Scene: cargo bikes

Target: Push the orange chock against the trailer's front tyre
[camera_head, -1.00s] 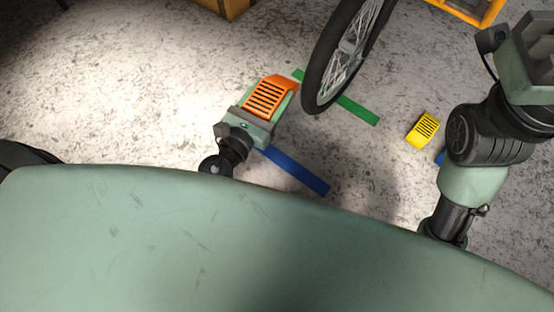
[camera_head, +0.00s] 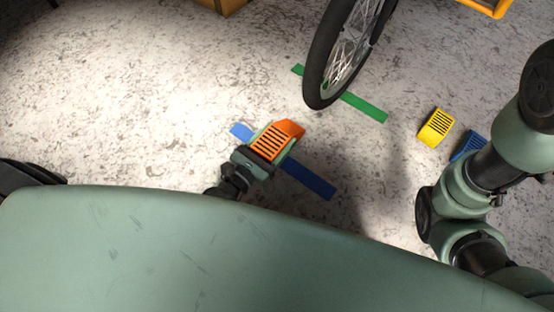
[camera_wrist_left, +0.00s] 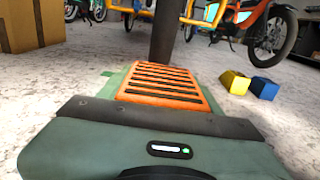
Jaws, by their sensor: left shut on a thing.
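The orange chock (camera_head: 277,140) is a slotted wedge on the floor, across the blue tape strip (camera_head: 311,180). My left gripper (camera_head: 270,147) is shut on it from the near side, with a finger along each flank. The wheel's black tyre (camera_head: 318,78) stands on the green tape strip (camera_head: 366,106), beyond the chock and to the right. A clear gap of floor lies between chock and tyre. In the left wrist view the chock (camera_wrist_left: 163,87) points toward the dark tyre (camera_wrist_left: 166,36). My right gripper is out of view; only its arm shows.
A yellow chock (camera_head: 435,128) and a blue chock (camera_head: 468,146) sit on the floor at right, near my right arm. A cardboard box (camera_wrist_left: 32,25) is at left in the left wrist view, and parked bikes (camera_wrist_left: 265,25) stand behind. The floor left of the orange chock is clear.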

